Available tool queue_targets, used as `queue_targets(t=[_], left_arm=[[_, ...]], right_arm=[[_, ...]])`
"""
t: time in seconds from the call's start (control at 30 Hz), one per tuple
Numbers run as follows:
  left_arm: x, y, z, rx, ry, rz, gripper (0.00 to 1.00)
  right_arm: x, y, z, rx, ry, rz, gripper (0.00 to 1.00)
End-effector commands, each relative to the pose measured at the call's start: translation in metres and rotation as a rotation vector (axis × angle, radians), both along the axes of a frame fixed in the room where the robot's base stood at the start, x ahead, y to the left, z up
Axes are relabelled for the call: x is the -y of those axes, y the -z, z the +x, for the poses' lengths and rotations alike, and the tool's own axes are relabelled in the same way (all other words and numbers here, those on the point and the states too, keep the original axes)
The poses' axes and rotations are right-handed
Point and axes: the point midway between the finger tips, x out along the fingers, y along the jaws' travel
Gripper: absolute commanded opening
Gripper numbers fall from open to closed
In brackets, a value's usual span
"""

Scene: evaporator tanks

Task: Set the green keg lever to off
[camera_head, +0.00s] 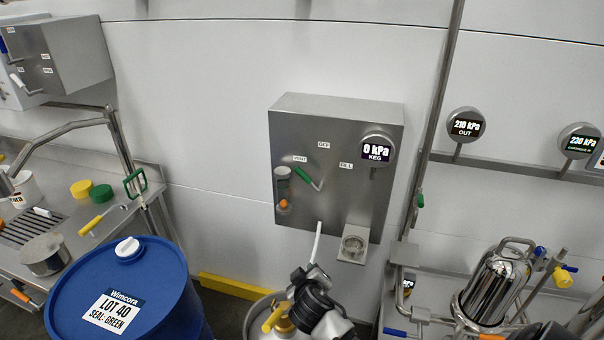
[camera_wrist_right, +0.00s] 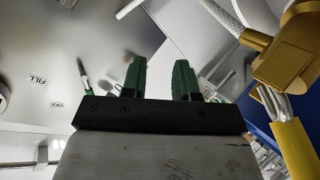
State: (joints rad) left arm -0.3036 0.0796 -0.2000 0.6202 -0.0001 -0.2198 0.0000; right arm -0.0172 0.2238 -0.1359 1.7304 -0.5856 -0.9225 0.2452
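The keg panel (camera_head: 258,110), a grey steel box on the wall, carries the green keg lever (camera_head: 305,176). The lever's green handle points up and left, toward the VENT label (camera_head: 300,159), away from the OFF label (camera_head: 323,145) at the top. In the right wrist view the panel appears upside down, with the green lever (camera_wrist_right: 84,86) left of my fingers and the OFF label (camera_wrist_right: 56,105) beside it. My right gripper (camera_wrist_right: 158,75) has green fingertips spread apart with nothing between them. It is apart from the lever. My left gripper is not in view.
A brass coupler with a yellow handle (camera_wrist_right: 298,150) is close beside my right gripper. A white hose (camera_head: 316,240) rises below the panel. A blue barrel (camera_head: 150,285) stands left. A steel vessel (camera_head: 490,285) stands right.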

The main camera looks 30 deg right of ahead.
Motion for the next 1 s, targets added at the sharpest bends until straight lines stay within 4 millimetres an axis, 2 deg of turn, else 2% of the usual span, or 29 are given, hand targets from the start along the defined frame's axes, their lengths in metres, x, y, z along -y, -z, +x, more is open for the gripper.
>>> queue_targets(t=[0.03, 0.1, 0.2, 0.33, 0.43, 0.57, 1.0], left_arm=[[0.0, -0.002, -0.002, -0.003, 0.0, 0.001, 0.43], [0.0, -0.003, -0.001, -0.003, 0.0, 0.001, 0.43], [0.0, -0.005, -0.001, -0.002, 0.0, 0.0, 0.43], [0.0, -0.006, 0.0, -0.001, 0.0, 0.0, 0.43], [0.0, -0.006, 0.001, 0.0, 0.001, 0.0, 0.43], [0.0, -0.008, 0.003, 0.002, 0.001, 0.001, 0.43], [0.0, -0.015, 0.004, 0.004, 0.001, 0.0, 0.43]], right_arm=[[0.01, -0.028, 0.021, 0.071, 0.006, -0.05, 0.29], [0.023, -0.064, 0.047, 0.166, 0.014, -0.124, 0.29], [0.037, -0.115, 0.076, 0.29, 0.022, -0.223, 0.29], [0.047, -0.153, 0.094, 0.378, 0.027, -0.297, 0.29], [0.049, -0.163, 0.1, 0.399, 0.026, -0.316, 0.29], [0.056, -0.164, 0.109, 0.399, 0.027, -0.318, 0.29], [0.095, -0.163, 0.166, 0.397, 0.028, -0.316, 0.29]])
